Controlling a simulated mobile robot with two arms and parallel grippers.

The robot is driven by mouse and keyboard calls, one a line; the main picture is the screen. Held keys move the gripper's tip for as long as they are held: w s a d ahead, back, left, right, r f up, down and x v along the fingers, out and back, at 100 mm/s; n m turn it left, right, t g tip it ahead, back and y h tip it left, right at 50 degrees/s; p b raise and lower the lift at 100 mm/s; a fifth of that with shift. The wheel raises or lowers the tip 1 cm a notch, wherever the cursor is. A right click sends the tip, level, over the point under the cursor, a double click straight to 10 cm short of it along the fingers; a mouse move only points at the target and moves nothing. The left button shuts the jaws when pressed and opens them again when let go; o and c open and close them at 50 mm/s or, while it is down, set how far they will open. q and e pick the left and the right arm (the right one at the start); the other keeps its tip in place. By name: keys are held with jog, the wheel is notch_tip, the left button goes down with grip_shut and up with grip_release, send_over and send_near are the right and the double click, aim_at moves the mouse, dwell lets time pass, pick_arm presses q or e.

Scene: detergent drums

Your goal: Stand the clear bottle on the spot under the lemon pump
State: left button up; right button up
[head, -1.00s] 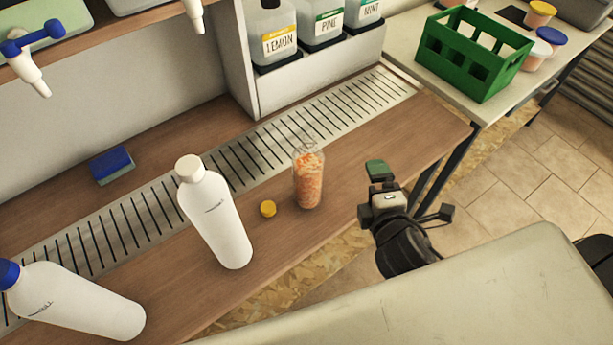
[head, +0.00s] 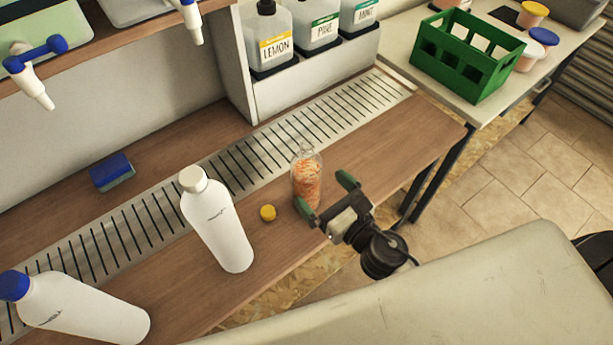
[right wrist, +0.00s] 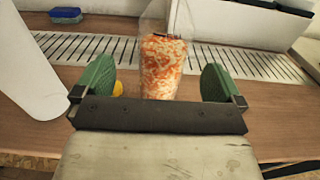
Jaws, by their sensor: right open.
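The clear bottle (head: 307,178), filled with orange and white bits, stands upright on the wooden bench at the front edge of the slotted drain strip. My right gripper (head: 327,197) is open beside it on the front right. In the right wrist view the bottle (right wrist: 163,65) stands between and beyond the open green fingers (right wrist: 158,82), with gaps on both sides. The lemon container (head: 273,45), with a yellow-striped label, stands on the rack at the back. My left gripper is out of view.
A yellow cap (head: 268,212) lies left of the bottle. A white bottle (head: 218,222) and a blue-capped bottle (head: 80,309) stand further left. A blue sponge (head: 112,171) lies behind the drain strip (head: 240,165). A green crate (head: 467,58) sits on the side table. The bench's right part is clear.

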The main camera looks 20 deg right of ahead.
aim_at(317, 181)
jog(key=p+x, duration=0.1)
jog(key=x, duration=0.4)
jog(key=shift+w+d+p, duration=0.1)
jog(key=shift+w+p, duration=0.25)
jog(key=shift+w, duration=0.1)
jog(key=shift+w+f, duration=0.1)
jog(key=shift+w, duration=0.25)
jog(key=c, duration=1.2)
jog(key=shift+c, duration=1)
